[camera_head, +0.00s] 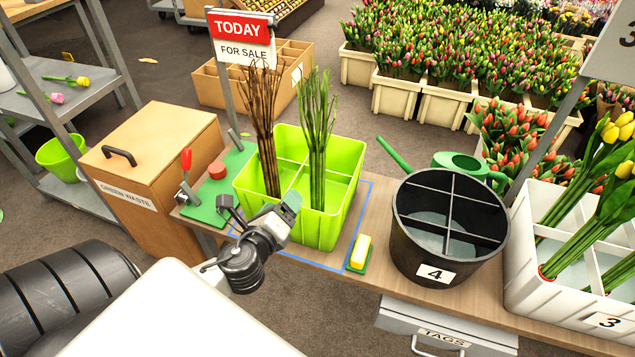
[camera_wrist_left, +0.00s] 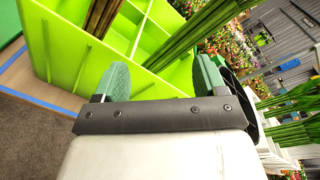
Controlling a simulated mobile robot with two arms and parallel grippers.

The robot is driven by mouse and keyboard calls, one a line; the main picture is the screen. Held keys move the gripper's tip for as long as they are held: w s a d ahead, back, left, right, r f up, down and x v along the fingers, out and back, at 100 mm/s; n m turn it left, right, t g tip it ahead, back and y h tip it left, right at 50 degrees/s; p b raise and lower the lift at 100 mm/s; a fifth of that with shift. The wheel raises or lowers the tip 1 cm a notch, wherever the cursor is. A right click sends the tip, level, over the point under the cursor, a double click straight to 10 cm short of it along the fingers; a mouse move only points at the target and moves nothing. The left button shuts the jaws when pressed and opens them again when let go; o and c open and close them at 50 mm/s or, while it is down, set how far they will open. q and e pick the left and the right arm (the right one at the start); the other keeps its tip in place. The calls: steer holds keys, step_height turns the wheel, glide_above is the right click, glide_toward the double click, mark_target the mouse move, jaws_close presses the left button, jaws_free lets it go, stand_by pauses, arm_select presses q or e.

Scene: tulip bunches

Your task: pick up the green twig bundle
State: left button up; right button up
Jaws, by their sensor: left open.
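The green twig bundle (camera_head: 318,145) stands nearly upright in a right-hand compartment of the lime-green divided bin (camera_head: 313,232). In the left wrist view the green twig bundle (camera_wrist_left: 200,32) slants beyond the fingers, toward the right one. My left gripper (camera_head: 260,208) is open and empty at the bin's near left side, apart from the bundle. Its two green-padded fingers (camera_wrist_left: 162,80) are spread in the left wrist view, with the bin wall (camera_wrist_left: 75,55) beyond them. The foot of the bundle is partly hidden by the bin's front wall. My right gripper is not in view.
A brown twig bundle (camera_head: 266,145) stands close on the left in the same bin. A black divided bucket (camera_head: 437,262), a green watering can (camera_head: 458,162) and a yellow-topped sponge (camera_head: 360,251) are to the right. A sign post (camera_head: 224,85) rises behind the left side.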

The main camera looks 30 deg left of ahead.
mark_target(313, 174)
arm_select(q)
steer(key=w+m+h, duration=0.2)
steer(key=m, duration=0.2)
steer(key=w+r+m+t+h, duration=0.1)
steer(key=w+m+h, duration=0.1)
steer(key=w+m, duration=0.1)
steer(key=w+d+r+m+t+h+p, duration=0.1)
steer(key=w+m, duration=0.2)
steer(key=m, duration=0.2)
steer(key=shift+w+d+m+h, duration=0.1)
steer(key=shift+m+h, duration=0.3)
steer(key=shift+w, duration=2.7)
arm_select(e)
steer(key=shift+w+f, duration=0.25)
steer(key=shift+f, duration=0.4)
arm_select(q)
steer(key=shift+c, duration=0.5)
steer(key=c, duration=1.1)
steer(key=shift+o, duration=0.2)
steer(key=shift+r, duration=0.1)
steer(key=shift+r, duration=0.1)
